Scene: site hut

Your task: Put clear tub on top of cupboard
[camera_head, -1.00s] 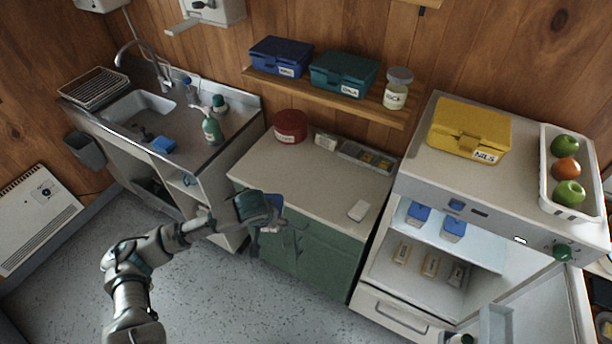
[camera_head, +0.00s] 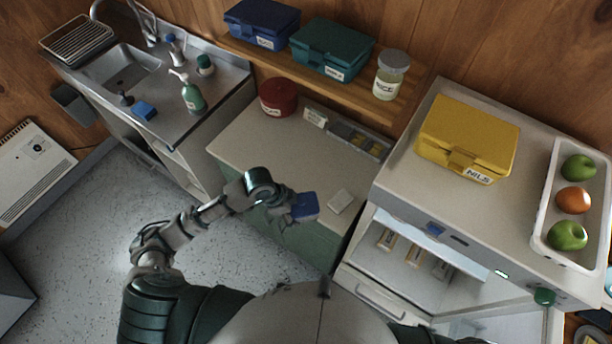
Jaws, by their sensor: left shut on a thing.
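The clear tub shows mainly as its blue lid (camera_head: 305,206); its body is mostly hidden by my gripper and the view from above. My left gripper (camera_head: 287,203) is shut on this tub. It holds it at the front edge of the green cupboard, left of a small white block. The cupboard's pale top (camera_head: 245,140) has bare room in the middle and on the left. I cannot tell the exact height of the tub over the edge. My right gripper is not in view.
On the cupboard top are a red round tin (camera_head: 278,98), the white block (camera_head: 341,201) and a divided tray (camera_head: 357,139) at the back. A shelf (camera_head: 250,57) with boxes and a jar (camera_head: 390,75) hangs above. The fridge (camera_head: 395,185) stands open on the right.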

